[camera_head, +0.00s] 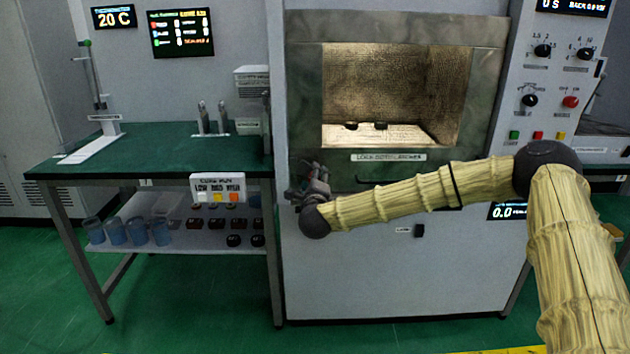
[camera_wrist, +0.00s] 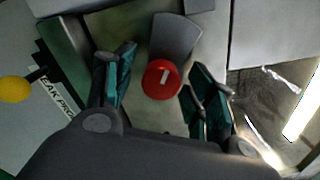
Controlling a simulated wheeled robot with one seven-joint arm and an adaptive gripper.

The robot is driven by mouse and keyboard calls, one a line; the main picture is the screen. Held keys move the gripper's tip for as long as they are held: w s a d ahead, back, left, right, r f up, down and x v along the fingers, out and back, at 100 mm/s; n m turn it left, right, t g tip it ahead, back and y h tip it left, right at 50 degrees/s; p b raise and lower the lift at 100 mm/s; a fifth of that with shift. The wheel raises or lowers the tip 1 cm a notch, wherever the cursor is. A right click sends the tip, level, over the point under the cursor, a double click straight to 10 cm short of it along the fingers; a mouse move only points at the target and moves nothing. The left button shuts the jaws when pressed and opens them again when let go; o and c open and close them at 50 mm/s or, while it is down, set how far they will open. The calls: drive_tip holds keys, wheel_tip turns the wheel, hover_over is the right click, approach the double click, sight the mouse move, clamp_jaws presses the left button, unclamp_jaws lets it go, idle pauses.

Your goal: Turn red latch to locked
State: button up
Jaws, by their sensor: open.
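The red latch (camera_wrist: 162,80) is a round red knob with a short white mark on its face, seen in the wrist view. A grey plate (camera_wrist: 176,38) shows just behind it. My gripper (camera_wrist: 164,64) is open, with one teal-padded finger to the left of the red knob and the other to its right. I see a gap between the knob and each finger, and cannot tell how deep the knob sits between them. In the head view my gripper (camera_head: 309,186) is at the lower left of the chamber front and hides the latch.
The chamber (camera_head: 395,85) stands open-fronted with small dark items inside. A green-topped bench (camera_head: 160,160) is close on the left, holding a stand and metal cylinders. A control panel (camera_head: 545,80) is at right. A yellow ball knob (camera_wrist: 15,89) shows at the wrist view's left edge.

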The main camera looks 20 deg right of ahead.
drive_tip(key=v, duration=1.2)
